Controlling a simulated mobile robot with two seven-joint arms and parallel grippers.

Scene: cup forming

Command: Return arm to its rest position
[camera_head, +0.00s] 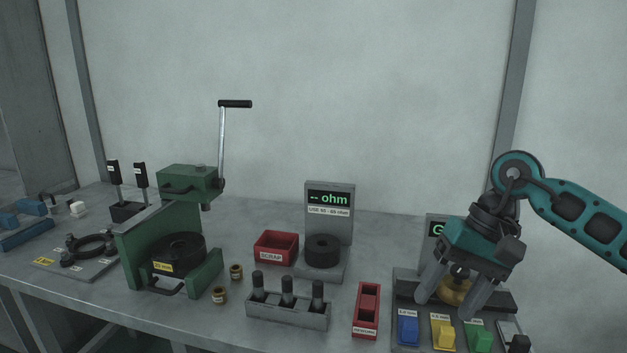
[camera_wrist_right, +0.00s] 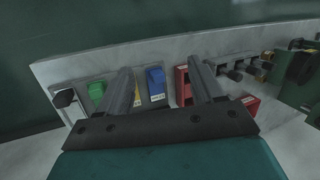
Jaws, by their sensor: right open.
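My right arm comes in from the right in the head view. Its teal gripper (camera_head: 445,306) points down over the station at the right end of the bench, with its two grey fingers spread apart. A brass-coloured round piece (camera_head: 456,291) shows behind and between the fingers; I cannot tell from this view whether they touch it. In the right wrist view the gripper (camera_wrist_right: 159,66) shows its fingers wide apart with nothing held between them. My left gripper is not in view.
Below the gripper are blue (camera_head: 408,328), yellow (camera_head: 442,333) and green (camera_head: 479,337) blocks. Left of them stand a red rework tray (camera_head: 367,312), a grey holder with dark posts (camera_head: 287,313), an ohm meter (camera_head: 330,215), a red scrap bin (camera_head: 276,248) and a green lever press (camera_head: 187,183).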

